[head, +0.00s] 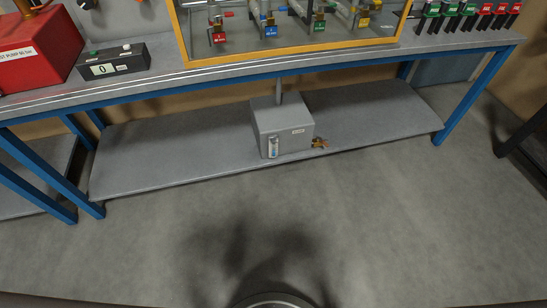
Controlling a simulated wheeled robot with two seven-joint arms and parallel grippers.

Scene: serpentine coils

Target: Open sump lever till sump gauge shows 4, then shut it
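A grey box (288,122), which looks like the sump, stands on the lower shelf under the workbench, with a pipe (280,89) rising from its top. A narrow upright gauge (273,147) with white and blue on it is on its front left. Its reading is too small to tell. A small brass-coloured fitting with a reddish part, apparently the sump lever (320,143), sticks out at the box's lower right. I cannot tell whether it is open or shut. A small label on the front is unreadable. Neither of my grippers is in view.
The lower shelf (180,150) is bare on both sides of the box. Blue legs (470,98) support the bench. On top are a yellow-framed case (300,52) with coloured-tag valves, a black box (113,62) showing 0, and a red unit (40,50). The floor in front is clear.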

